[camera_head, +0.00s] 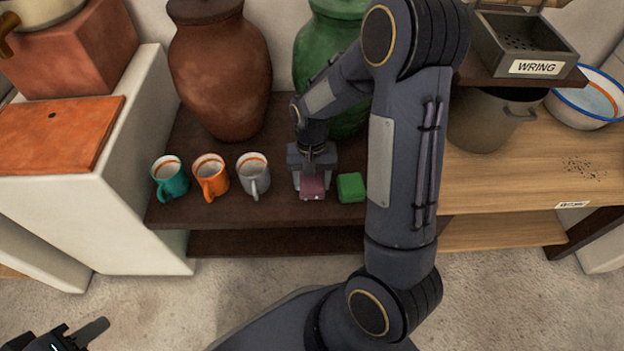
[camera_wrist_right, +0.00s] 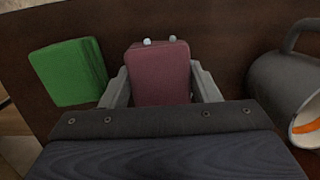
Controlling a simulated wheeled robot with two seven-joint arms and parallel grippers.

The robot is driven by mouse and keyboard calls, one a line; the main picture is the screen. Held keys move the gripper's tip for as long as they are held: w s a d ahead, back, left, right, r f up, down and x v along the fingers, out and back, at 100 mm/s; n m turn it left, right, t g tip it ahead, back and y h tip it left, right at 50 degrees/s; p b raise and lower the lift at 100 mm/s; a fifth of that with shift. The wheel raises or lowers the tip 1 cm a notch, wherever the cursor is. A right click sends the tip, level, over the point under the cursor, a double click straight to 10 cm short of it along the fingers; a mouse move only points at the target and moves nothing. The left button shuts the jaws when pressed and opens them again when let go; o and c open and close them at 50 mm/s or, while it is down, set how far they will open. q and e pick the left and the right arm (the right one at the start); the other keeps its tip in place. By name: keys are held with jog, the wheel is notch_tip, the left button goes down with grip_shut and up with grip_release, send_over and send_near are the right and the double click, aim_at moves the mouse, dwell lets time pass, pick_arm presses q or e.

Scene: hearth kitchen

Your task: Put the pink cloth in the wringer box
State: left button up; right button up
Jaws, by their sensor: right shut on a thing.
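The pink cloth (camera_head: 313,186) is a small folded block at the front of the dark shelf top. My right gripper (camera_head: 311,193) reaches down over it and is shut on it, one finger on each side. In the right wrist view the pink cloth (camera_wrist_right: 160,75) sits between the two fingers of my right gripper (camera_wrist_right: 163,88). The wringer box (camera_head: 524,50) is a grey tray labelled WRING with a perforated floor, at the upper right. My left gripper (camera_head: 75,338) is at the lower left corner, partly cut off, away from everything; its jaw state is unclear.
A green block (camera_head: 351,187) lies just right of the cloth. A grey mug (camera_head: 254,175), orange mug (camera_head: 211,176) and teal mug (camera_head: 170,177) stand to its left. A brown jar (camera_head: 219,75) and green jar (camera_head: 325,40) stand behind. A dark pot (camera_head: 480,125) is below the box.

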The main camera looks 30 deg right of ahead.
jog(key=shift+f, duration=0.15)
jog(key=o, duration=1.1)
jog(key=shift+o, duration=0.2)
